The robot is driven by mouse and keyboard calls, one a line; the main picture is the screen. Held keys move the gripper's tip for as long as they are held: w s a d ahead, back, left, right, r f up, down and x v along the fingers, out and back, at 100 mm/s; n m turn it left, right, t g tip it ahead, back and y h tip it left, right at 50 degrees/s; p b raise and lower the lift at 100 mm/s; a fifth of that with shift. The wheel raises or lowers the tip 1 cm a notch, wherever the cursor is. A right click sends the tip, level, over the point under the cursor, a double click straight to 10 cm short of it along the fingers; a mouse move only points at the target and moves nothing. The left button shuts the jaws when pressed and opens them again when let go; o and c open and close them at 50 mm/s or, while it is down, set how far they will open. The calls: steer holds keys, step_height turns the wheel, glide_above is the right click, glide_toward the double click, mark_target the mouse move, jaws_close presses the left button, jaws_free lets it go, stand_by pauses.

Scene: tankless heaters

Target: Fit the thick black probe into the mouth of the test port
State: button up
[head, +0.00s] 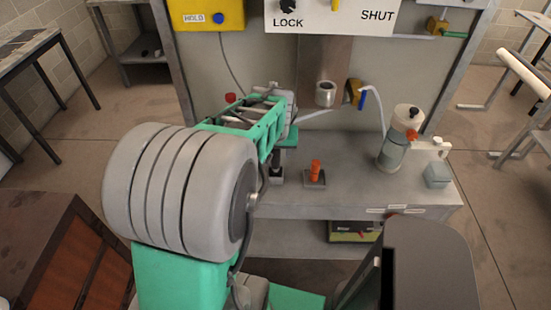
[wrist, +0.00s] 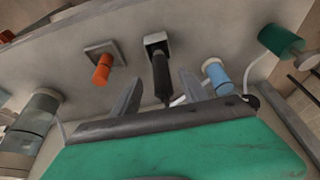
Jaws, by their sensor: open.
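The thick black probe (wrist: 161,82) stands in a small square grey holder (wrist: 155,42) on the bench in the wrist view. My gripper (wrist: 162,77) is open, with one finger on each side of the probe in that picture. Whether either finger touches it I cannot tell. A short metal cylinder with an open round end (head: 325,94), possibly the test port, sits below the brown panel strip. It is not recognisable in the wrist view.
An orange peg (head: 315,168) stands on a square plate right of my gripper. A blue peg (wrist: 217,78) and a green cylinder (wrist: 281,40) are on the other side. A clear canister (head: 393,150) stands on the bench's right.

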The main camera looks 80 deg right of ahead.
mark_target(275, 159)
steer(key=x, duration=0.2)
steer(key=p+x, duration=0.1)
steer(key=x, duration=0.5)
steer(key=shift+w+d+r, duration=0.1)
steer(key=shift+d+r, duration=0.1)
steer(key=shift+d, duration=0.2)
jaws_close()
